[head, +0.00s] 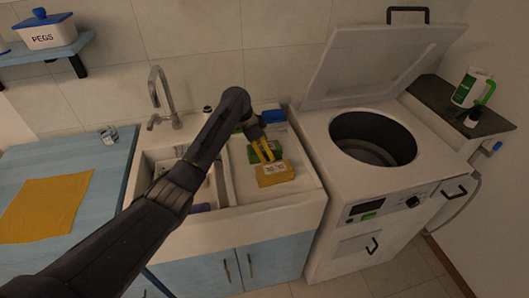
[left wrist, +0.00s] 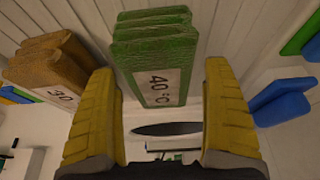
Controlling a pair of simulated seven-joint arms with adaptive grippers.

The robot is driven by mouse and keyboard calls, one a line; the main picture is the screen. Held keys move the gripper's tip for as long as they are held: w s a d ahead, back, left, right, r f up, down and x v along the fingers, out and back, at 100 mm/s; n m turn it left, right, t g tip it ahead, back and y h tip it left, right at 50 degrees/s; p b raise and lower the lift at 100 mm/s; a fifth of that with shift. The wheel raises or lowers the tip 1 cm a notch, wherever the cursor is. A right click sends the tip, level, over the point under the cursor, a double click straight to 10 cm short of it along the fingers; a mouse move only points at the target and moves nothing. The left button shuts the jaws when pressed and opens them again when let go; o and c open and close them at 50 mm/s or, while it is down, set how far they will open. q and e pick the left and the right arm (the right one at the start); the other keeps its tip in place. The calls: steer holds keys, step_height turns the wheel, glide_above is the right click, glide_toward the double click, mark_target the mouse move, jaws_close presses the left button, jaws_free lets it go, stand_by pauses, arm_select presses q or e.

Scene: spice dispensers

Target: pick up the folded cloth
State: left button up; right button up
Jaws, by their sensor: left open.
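A green folded cloth (head: 254,156) lies on the sink's draining board; its 40 °C label shows in the left wrist view, where the green cloth (left wrist: 155,50) appears between my fingertips. An orange folded cloth (head: 275,174) with a white label lies just in front of it. This orange cloth (left wrist: 45,75) also shows at the left of the wrist view, outside the fingers. My left gripper (head: 264,152) is open, its yellow fingers pointing down at the green cloth. Whether the fingers touch it I cannot tell. My right gripper is not in view.
A blue object (head: 272,116) stands behind the cloths. The sink basin is left of them, partly hidden by my arm. A top-loading washer (head: 335,190) with its lid raised stands to the right. A flat yellow cloth (head: 45,208) lies on the blue counter (head: 105,165).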

arm_select(q)
steer(key=c, duration=1.4)
steer(key=shift+r, duration=0.1)
